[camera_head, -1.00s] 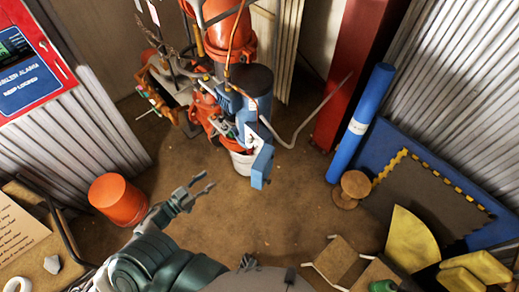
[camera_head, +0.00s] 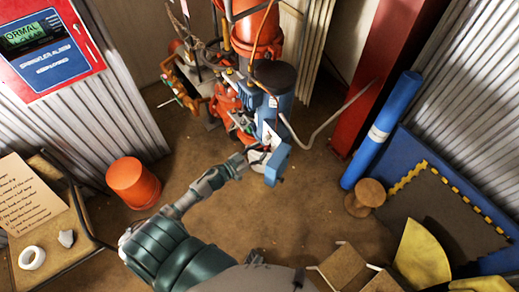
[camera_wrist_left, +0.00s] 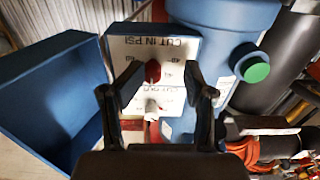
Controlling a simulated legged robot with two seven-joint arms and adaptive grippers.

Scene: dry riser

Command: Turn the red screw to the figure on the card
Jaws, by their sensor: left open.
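The red screw (camera_wrist_left: 152,72) sits on a white scale plate (camera_wrist_left: 178,50) marked "CUT IN PSI" in the left wrist view. A pale screw (camera_wrist_left: 151,106) sits below it on the same plate. My left gripper (camera_wrist_left: 161,80) is open, its fingers on either side of the red screw; whether they touch it is unclear. In the head view my left gripper (camera_head: 240,164) reaches the blue switch box (camera_head: 277,163), and the screw is too small to make out there. A card with writing (camera_head: 27,195) lies at the left; its figures are not legible. My right gripper is not in view.
The box's open blue cover (camera_wrist_left: 45,100) stands left of the plate in the wrist view. A blue cylinder (camera_wrist_left: 225,45) and pipes are to its right. An orange bucket (camera_head: 133,183) and a wooden spool (camera_head: 369,193) stand on the floor, with clear floor between.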

